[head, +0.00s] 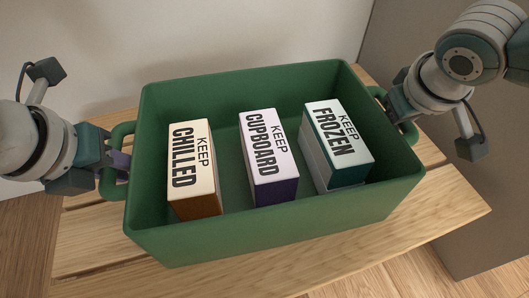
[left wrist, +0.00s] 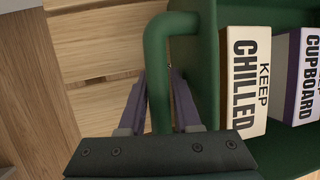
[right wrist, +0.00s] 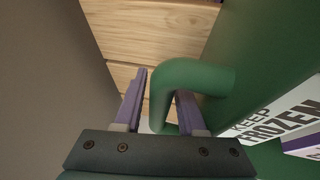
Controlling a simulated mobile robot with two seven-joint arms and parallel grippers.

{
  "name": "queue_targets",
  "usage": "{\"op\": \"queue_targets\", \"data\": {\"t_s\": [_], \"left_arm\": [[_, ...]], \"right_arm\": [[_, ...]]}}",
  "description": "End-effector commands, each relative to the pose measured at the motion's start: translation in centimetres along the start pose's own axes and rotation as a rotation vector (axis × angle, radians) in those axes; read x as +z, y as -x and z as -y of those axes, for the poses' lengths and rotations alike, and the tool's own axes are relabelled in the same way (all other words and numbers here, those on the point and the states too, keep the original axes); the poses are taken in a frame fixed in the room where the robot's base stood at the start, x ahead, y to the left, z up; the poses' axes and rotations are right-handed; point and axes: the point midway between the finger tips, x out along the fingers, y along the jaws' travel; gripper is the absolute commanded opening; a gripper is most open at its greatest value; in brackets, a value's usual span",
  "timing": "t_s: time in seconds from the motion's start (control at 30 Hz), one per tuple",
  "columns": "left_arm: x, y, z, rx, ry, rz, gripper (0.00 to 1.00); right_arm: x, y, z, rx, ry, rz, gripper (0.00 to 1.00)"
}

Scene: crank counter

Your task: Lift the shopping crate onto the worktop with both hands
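The green shopping crate (head: 160,235) rests level on a slatted wooden surface. It holds three boxes: KEEP CHILLED (head: 193,170), KEEP CUPBOARD (head: 267,158) and KEEP FROZEN (head: 338,146). My left gripper (left wrist: 158,85) has its purple fingers on either side of the crate's left handle (left wrist: 157,50). My right gripper (right wrist: 161,85) has its fingers on either side of the right handle (right wrist: 195,75), with a thin gap seeming to show by one finger. Whether either pair of fingers presses on its handle is not clear.
The wooden slats (head: 90,255) extend around the crate on its near and left sides. A pale wall (head: 230,35) stands behind. A grey-brown panel (head: 490,210) stands close on the right, beside my right arm. Wooden flooring shows at the bottom right.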

Motion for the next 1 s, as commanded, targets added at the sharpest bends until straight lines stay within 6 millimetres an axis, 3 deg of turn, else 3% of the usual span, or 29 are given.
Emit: {"op": "queue_targets", "data": {"t_s": [0.03,0.27,0.33,1.0], "left_arm": [[0.0,0.01,0.0,0.0,0.0,0.0,0.26],[0.02,0.02,0.0,0.0,0.0,0.0,0.01],[0.02,0.02,-0.01,0.0,0.0,0.0,0.0],[0.06,0.05,-0.02,0.0,0.001,0.001,0.0]], "right_arm": [[0.0,0.01,0.01,0.0,0.0,0.0,0.34],[0.0,0.01,0.0,0.0,0.0,0.0,0.08],[0.0,0.01,-0.01,0.0,0.0,0.0,0.0],[0.0,0.02,-0.07,0.001,0.0,0.0,0.0]]}}
